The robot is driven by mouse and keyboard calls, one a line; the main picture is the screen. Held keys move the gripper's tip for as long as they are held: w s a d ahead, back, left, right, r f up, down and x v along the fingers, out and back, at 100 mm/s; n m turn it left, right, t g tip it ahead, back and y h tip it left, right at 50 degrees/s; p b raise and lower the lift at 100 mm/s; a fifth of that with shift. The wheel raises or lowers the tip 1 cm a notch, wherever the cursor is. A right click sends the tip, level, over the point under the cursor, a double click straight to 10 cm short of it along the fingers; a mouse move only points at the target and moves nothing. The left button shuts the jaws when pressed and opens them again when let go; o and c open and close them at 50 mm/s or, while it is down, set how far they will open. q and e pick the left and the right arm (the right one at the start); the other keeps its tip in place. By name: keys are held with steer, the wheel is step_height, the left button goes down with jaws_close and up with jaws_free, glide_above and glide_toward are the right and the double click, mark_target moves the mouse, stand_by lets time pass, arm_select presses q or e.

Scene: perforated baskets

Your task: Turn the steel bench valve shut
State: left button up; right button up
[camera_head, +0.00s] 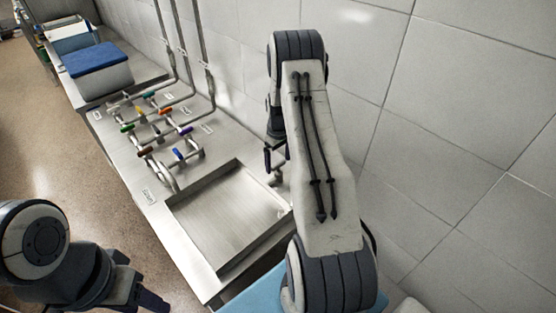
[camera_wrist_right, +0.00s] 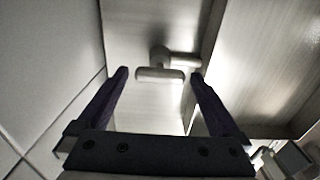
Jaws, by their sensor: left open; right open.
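The steel bench valve (camera_wrist_right: 160,74) shows in the right wrist view as a pale T-shaped handle on a short stem, with a stub of pipe to its right. My right gripper (camera_wrist_right: 159,72) is open, its two dark fingers on either side of the handle's ends. Whether they touch it I cannot tell. In the head view, steel fittings (camera_head: 276,177) show beside the sink, below my right gripper (camera_head: 275,155), and my right arm hides part of that area. My left gripper (camera_head: 148,298) is open and empty at the lower left, off the bench.
A sink basin (camera_head: 225,215) is set in the steel bench (camera_head: 125,150). Several pipes with coloured handles (camera_head: 160,128) stand further along it. A white box with a blue top (camera_head: 97,62) sits beyond them. A tiled wall (camera_head: 455,130) runs close along the right.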

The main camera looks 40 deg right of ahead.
steer(key=c, duration=1.2)
steer(key=shift+m, duration=0.4)
steer(key=m+b, duration=0.2)
steer(key=shift+f+m, duration=0.1)
steer(key=shift+m, duration=0.3)
steer(key=m+b, duration=0.1)
steer(key=m, duration=0.4)
steer(key=shift+b, duration=0.35)
steer(key=m+b, duration=0.1)
steer(key=m, duration=0.8)
steer(key=shift+b, duration=0.35)
steer(key=shift+m, duration=0.4)
